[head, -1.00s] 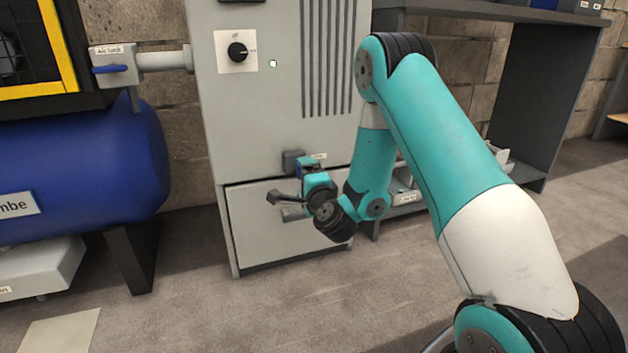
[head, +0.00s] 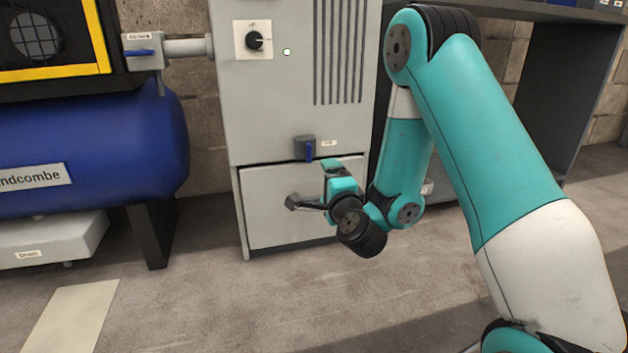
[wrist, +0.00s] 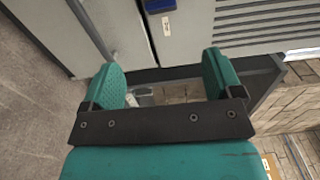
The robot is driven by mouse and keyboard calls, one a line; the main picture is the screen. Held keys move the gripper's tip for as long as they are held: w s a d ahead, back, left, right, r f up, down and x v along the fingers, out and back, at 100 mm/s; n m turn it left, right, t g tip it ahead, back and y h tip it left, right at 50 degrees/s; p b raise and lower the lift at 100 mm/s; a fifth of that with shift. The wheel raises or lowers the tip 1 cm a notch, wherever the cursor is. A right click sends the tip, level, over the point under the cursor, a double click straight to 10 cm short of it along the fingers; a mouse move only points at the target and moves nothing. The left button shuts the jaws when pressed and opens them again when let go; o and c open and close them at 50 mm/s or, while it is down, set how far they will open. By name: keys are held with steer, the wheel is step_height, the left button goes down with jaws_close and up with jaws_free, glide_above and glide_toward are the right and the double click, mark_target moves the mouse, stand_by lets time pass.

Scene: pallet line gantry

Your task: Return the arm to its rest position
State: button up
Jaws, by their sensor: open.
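My gripper (head: 338,178) hangs in front of the grey cabinet (head: 275,105), right of and below a small blue lever (head: 309,150) on a grey block. It is clear of the lever in the head view. The wrist view shows both teal fingers (wrist: 170,85) spread apart, with nothing between them. My teal and white arm is bent, its elbow high and its forearm pointing down.
The cabinet has a black knob (head: 254,40) and a lower panel (head: 275,225). A blue tank (head: 90,155) on dark legs stands left, with a blue-handled valve (head: 142,52) above. A dark shelf unit (head: 565,90) stands right.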

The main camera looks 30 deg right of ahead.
steer(key=s+a+r+n+g+y+p, duration=0.4)
steer(key=a+r+n+y+p, duration=0.25)
steer(key=a+r+n, duration=0.3)
steer(key=s+a+r+n+g+y+p, duration=0.4)
steer(key=s+a+r+n+y+p, duration=0.15)
steer(key=a+r+n+p, duration=0.4)
steer(key=s+r+n+g+h+p, duration=0.2)
steer(key=s+r+n+g+p, duration=0.25)
steer(key=s+r, duration=0.4)
steer(key=s+r+n+g+h+p, duration=0.1)
steer(key=s+r+n+g+p, duration=0.35)
steer(key=s, duration=0.65)
step_height(320, 180, up, 38)
steer(key=p, duration=3.7)
steer(key=shift+s+f, duration=0.25)
steer(key=shift+s, duration=0.1)
steer(key=shift+a, duration=0.1)
